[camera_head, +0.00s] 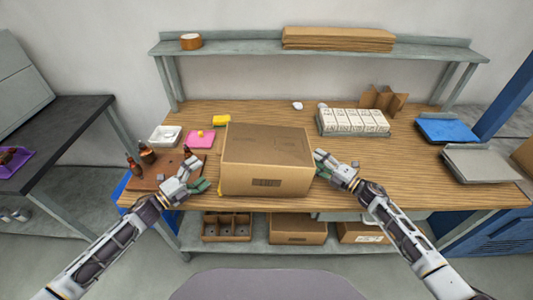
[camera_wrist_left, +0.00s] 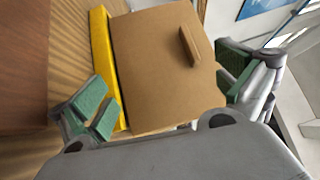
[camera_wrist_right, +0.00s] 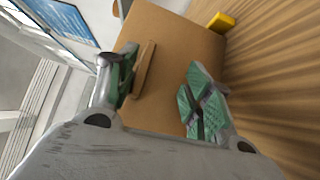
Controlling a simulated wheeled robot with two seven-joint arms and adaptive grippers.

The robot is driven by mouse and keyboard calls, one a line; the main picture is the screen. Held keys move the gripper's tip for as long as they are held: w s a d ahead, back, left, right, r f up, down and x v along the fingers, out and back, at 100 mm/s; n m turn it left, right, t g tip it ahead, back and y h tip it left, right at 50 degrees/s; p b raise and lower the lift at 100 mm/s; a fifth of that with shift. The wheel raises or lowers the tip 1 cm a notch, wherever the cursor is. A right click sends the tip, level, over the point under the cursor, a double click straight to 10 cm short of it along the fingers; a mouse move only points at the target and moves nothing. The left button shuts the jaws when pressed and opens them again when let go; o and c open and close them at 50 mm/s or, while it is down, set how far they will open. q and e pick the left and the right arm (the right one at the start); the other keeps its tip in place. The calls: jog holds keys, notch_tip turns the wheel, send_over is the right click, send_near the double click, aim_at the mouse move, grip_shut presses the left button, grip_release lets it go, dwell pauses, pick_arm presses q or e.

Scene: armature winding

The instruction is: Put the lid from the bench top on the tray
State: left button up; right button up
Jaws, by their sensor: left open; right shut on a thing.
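A large brown cardboard lid (camera_head: 265,150), box-shaped, is at the bench's front middle, with a small dark label on its front. Its side with a raised handle strip fills the middle of the left wrist view (camera_wrist_left: 155,75) and right wrist view (camera_wrist_right: 165,45). My left gripper (camera_head: 198,182) is at its left side, fingers spread and open. My right gripper (camera_head: 325,170) is at its right side, shut on it, beside the strip. I cannot tell whether anything is under the lid.
The wooden bench (camera_head: 410,175) is clear right of the lid. Yellow pieces (camera_wrist_left: 103,65) sit beside the lid. A pink pad (camera_head: 201,140), white dish (camera_head: 165,136) and brown board with bottles are on the left. Blue (camera_head: 447,130) and grey (camera_head: 482,165) stacks are right.

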jog(key=shift+s+f, duration=0.15)
jog(key=shift+f, duration=0.1)
jog(key=shift+r+v, duration=0.2)
jog(key=shift+v, duration=5.65)
jog(key=shift+d, duration=0.15)
